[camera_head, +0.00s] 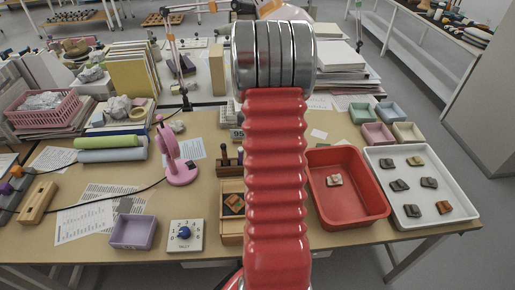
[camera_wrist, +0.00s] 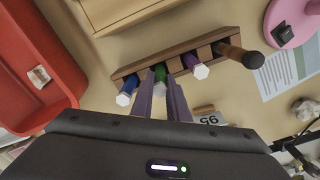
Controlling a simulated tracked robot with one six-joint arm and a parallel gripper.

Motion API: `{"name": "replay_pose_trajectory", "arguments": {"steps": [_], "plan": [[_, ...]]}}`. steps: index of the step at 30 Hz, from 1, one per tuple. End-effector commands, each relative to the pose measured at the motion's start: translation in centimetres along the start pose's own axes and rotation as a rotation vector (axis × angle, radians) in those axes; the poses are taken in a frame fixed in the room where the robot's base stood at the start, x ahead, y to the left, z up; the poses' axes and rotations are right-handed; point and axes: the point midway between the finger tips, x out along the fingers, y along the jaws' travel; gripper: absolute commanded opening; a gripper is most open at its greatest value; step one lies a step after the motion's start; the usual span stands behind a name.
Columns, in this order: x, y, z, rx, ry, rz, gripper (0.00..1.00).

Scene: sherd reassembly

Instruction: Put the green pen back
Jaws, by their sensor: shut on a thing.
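The green pen (camera_wrist: 160,73) shows in the wrist view between the two purple fingers of my gripper (camera_wrist: 161,90), which is shut on it. The pen lines up with the wooden rack (camera_wrist: 223,36), between a blue pen (camera_wrist: 39,76) and a purple pen (camera_wrist: 191,60) with white ends. I cannot tell how deep the green pen sits in the rack. A brown-handled tool (camera_wrist: 238,54) is at the rack's other end. In the head view my red arm hides the gripper and the green pen; part of the rack (camera_head: 229,161) shows left of the arm.
A red tray (camera_head: 377,215) holding one sherd and a white tray (camera_head: 463,208) with several sherds stand right of the arm. A wooden box (camera_head: 231,226) is in front of the rack. A tag marked 95 (camera_wrist: 208,120) and a pink lamp (camera_head: 181,173) are close by.

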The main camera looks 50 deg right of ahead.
Motion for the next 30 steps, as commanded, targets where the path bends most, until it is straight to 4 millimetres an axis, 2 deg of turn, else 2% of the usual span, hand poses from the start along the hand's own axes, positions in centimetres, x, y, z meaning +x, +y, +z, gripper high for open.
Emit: {"name": "replay_pose_trajectory", "arguments": {"steps": [14,15,22,30], "plan": [[0.91,-0.04,0.04,-0.001,-0.001,0.001,0.00],[0.96,-0.04,0.03,-0.001,-0.001,0.000,0.15],[0.91,-0.05,0.03,-0.001,0.000,0.000,0.31],[0.86,-0.05,0.02,-0.001,0.000,0.000,0.33]]}}
